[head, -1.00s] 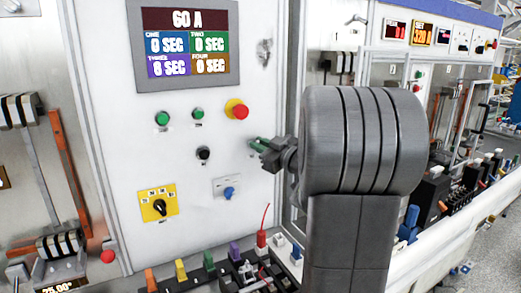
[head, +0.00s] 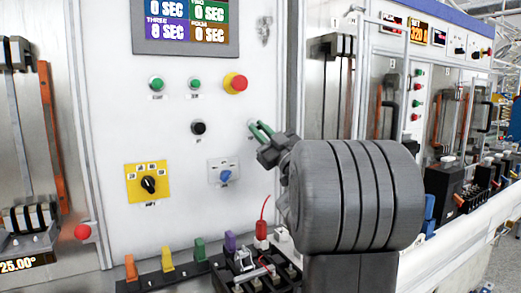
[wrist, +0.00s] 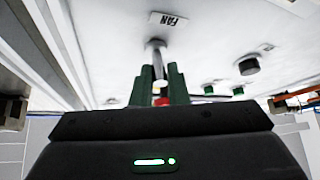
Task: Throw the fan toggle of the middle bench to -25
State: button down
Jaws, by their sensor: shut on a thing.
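The fan toggle (wrist: 155,50) shows in the wrist view as a metal lever standing out from the white panel beside the upside-down FAN label (wrist: 168,19). My gripper (wrist: 159,80) has its green fingers closed around the lever's outer end. A red and white part (wrist: 160,98) shows between the fingers. In the head view my gripper (head: 262,130) reaches the white panel below and right of the red stop button, its fingers pointing up and left. There the gripper and arm largely hide the toggle, so its angle is hard to tell.
The panel carries a red stop button (head: 235,83), green buttons, a black knob (head: 198,128), a yellow rotary switch (head: 148,184) and a blue knob (head: 225,175). Coloured plugs (head: 199,249) stand below. A display (head: 28,264) at lower left reads 25.00°.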

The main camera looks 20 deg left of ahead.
jog(key=f+n+y+b, duration=0.1)
jog(key=b, duration=0.3)
jog(key=n+y+b, duration=0.1)
jog(key=y+b, duration=0.1)
jog(key=b, duration=0.1)
jog(key=shift+w+a+f+b, duration=0.2)
jog(key=shift+f+b, duration=0.15)
jog(key=shift+r+g+y+b, duration=0.1)
jog(key=shift+g+y+b, duration=0.3)
jog(key=shift+y+b, duration=0.15)
jog(key=c, duration=1.4)
grip_release()
jog(key=shift+c, duration=0.2)
jog(key=shift+n, duration=0.3)
